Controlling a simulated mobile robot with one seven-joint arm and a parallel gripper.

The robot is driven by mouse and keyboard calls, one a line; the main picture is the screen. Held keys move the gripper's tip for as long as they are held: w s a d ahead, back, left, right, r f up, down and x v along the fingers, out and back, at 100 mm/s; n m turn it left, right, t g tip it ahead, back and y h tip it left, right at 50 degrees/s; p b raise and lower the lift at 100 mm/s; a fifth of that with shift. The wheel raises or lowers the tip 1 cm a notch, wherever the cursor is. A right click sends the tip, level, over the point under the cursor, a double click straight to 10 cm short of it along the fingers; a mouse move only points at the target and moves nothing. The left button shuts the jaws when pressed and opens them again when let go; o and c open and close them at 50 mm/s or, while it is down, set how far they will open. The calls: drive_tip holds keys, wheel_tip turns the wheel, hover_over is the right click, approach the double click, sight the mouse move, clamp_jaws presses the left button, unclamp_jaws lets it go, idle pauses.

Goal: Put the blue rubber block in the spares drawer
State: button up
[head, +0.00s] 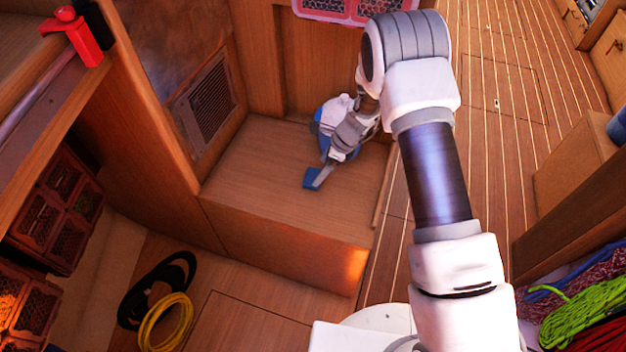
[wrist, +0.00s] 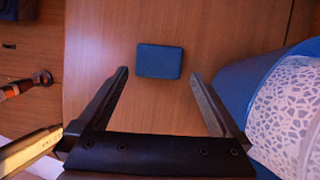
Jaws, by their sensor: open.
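The blue rubber block (wrist: 160,60) lies flat on a wooden surface in the wrist view, just beyond my fingertips and roughly centred between them. In the head view the block (head: 312,180) shows on the low wooden bench, at the end of my gripper (head: 322,176). In the wrist view my gripper (wrist: 159,76) is open and empty, one finger on each side of the line to the block. I cannot tell which front is the spares drawer; wooden fronts (head: 609,55) show at the far right in the head view.
A blue container (wrist: 235,80) with a white patterned thing (wrist: 290,115) stands close to my right finger in the wrist view. In the head view, black (head: 150,290) and yellow (head: 166,322) coils lie on the lower floor. The bench's front left is clear.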

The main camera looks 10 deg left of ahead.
sight(313, 176)
drive_tip(key=b+x, duration=0.1)
drive_tip(key=x, duration=0.3)
drive_tip(key=shift+a+f+b, duration=0.1)
drive_tip(key=shift+a+b, duration=0.15)
drive_tip(key=shift+b, duration=0.05)
drive_tip(key=c, duration=1.2)
drive_tip(key=shift+c, duration=0.2)
